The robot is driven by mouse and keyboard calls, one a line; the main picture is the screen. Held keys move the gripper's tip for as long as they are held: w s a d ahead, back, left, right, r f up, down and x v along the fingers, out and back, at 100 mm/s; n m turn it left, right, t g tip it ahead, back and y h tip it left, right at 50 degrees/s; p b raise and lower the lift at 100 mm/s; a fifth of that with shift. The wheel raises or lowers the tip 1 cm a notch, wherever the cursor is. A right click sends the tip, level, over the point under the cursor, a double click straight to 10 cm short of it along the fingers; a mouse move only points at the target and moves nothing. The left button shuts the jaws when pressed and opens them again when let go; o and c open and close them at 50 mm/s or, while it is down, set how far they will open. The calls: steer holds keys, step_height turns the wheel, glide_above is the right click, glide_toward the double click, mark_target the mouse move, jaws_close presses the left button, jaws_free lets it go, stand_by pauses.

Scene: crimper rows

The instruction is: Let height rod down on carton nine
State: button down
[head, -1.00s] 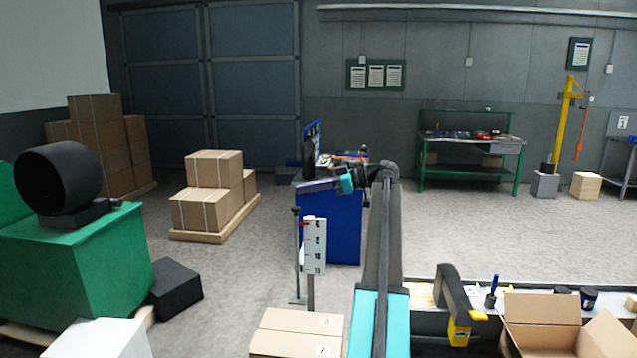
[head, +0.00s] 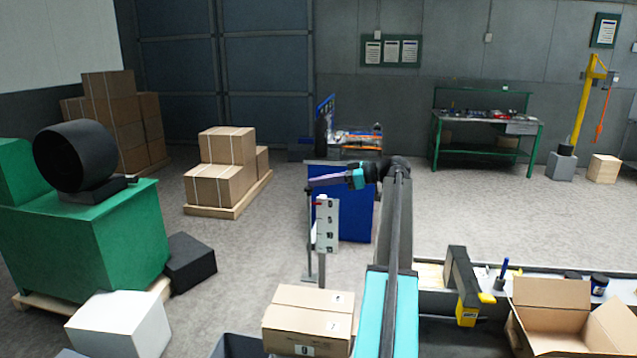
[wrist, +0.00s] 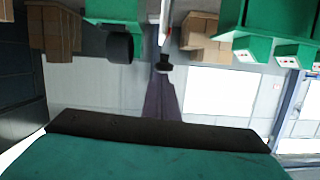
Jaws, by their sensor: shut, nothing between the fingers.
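The height rod (head: 309,232) is a thin grey upright with a dark cap, standing left of a white scale plate (head: 328,226) with a red mark. In the wrist view the dark cap (wrist: 164,66) sits at the tips of my fingers, and part of the white plate (wrist: 166,14) shows beyond. My gripper (head: 312,183) is shut and empty, pointing left, its tips at or just above the rod's top; contact is unclear. A brown carton (head: 300,320) with white number labels lies closed in front of the rod; its front label may read nine.
An open carton (head: 550,292) stands on the bench at the right, beside a black and yellow tool (head: 463,285). A green machine (head: 85,240), a white box (head: 120,325) and a black box (head: 190,262) stand at the left. Floor behind the rod's left side is clear.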

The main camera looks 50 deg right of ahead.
steer(key=shift+f+b, duration=1.75)
steer(key=shift+f, duration=0.15)
steer(key=shift+r, duration=0.1)
step_height(320, 180, up, 4)
steer(key=shift+w+d, duration=0.1)
steer(key=b+v, duration=0.3)
steer(key=v, duration=0.7)
steer(key=shift+b, duration=0.3)
steer(key=shift+d, duration=0.1)
